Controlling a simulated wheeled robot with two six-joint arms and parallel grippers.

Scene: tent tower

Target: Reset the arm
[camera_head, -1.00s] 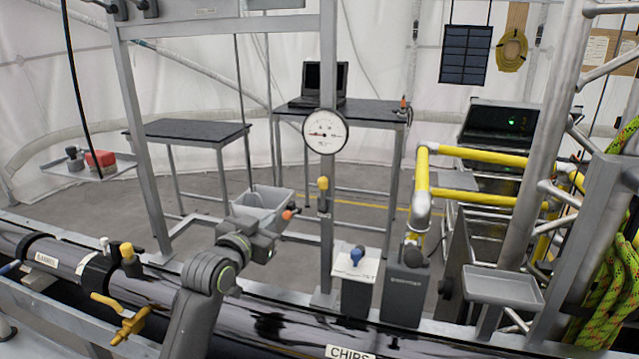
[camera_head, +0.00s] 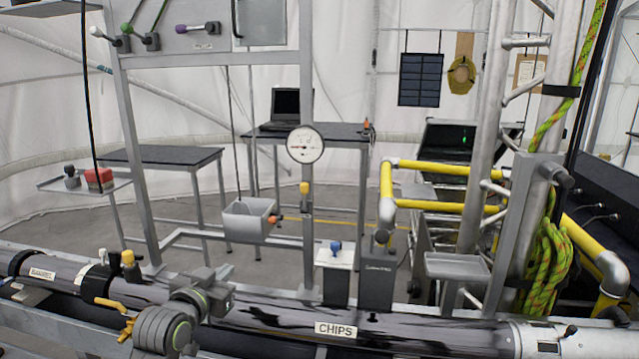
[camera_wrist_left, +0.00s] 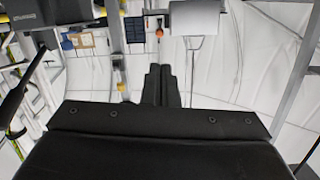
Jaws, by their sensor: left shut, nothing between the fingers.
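My left arm comes up from the bottom edge in the head view, in front of the dark pipe. My left gripper (camera_head: 222,290) is low over the pipe, left of the CHIPS label (camera_head: 335,329). In the left wrist view its two black fingers (camera_wrist_left: 161,86) lie together with nothing between them. They point away from the camera toward the white tent wall. My right gripper is in neither view.
A metal frame carries a round gauge (camera_head: 305,145) and a grey bin (camera_head: 248,220). A dark pipe (camera_head: 270,312) with valves runs across the front. Yellow pipes (camera_head: 430,167) and a grey tray (camera_head: 457,267) stand at right. Two tables stand behind the frame.

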